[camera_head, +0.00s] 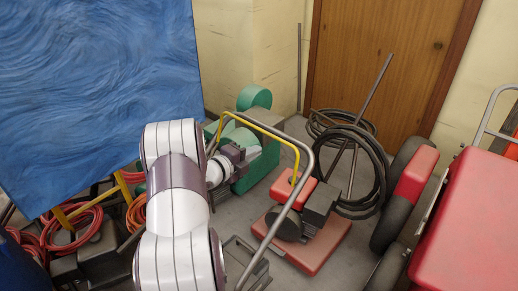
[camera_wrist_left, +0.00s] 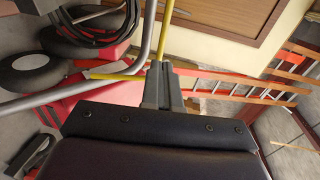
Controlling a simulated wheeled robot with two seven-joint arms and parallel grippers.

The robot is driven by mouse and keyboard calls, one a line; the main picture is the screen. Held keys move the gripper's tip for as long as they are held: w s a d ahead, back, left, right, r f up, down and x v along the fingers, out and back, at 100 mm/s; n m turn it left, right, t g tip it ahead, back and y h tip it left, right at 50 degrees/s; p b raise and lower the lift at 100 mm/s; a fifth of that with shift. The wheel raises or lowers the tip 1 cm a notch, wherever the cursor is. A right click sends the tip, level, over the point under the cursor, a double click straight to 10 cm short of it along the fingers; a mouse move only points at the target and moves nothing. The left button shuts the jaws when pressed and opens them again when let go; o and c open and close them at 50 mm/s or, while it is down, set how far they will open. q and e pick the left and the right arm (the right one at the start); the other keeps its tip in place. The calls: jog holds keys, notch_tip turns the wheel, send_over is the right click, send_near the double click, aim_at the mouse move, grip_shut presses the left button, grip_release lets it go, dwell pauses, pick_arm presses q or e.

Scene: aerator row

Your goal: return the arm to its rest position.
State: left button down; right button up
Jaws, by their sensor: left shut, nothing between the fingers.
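My left arm (camera_head: 176,205), white and purple, rises in the lower middle of the head view. Its wrist reaches away towards the green machine, and the left gripper (camera_head: 245,141) shows small at its end, near the bent yellow and grey handle tubes. In the left wrist view the left gripper's fingers (camera_wrist_left: 160,68) are together with nothing between them. Yellow and grey tubes pass close to the fingertips there; I cannot tell whether they touch. My right gripper is in neither view.
A grey handle tube (camera_head: 310,160) and yellow tube (camera_head: 262,126) stand beside the arm. A green machine (camera_head: 262,166), red wheeled machine (camera_head: 318,247), black hose coil (camera_head: 371,150) and red cart (camera_head: 470,225) crowd the floor. A blue panel (camera_head: 95,90) fills the left; a red ladder (camera_wrist_left: 235,77) shows too.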

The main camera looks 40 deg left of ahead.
pick_arm(q)
jog(key=s+a+f+n+g+y, duration=0.45)
jog(key=s+f+n+g, duration=0.3)
jog(key=n, duration=0.45)
jog(key=s+d+f+n+g, duration=0.2)
jog(key=s+d+n+g, duration=0.1)
jog(key=d+n, duration=0.2)
jog(key=s+d+r+n+g+h, duration=0.1)
jog(key=s+d, duration=0.4)
jog(key=d, duration=0.7)
jog(key=s+d+r+n+g+h, duration=0.1)
jog(key=s+d+r+g+h, duration=0.1)
jog(key=d, duration=1)
jog(key=s+r+g, duration=0.1)
jog(key=s+r, duration=0.1)
jog(key=s, duration=0.1)
jog(key=shift+d, duration=0.2)
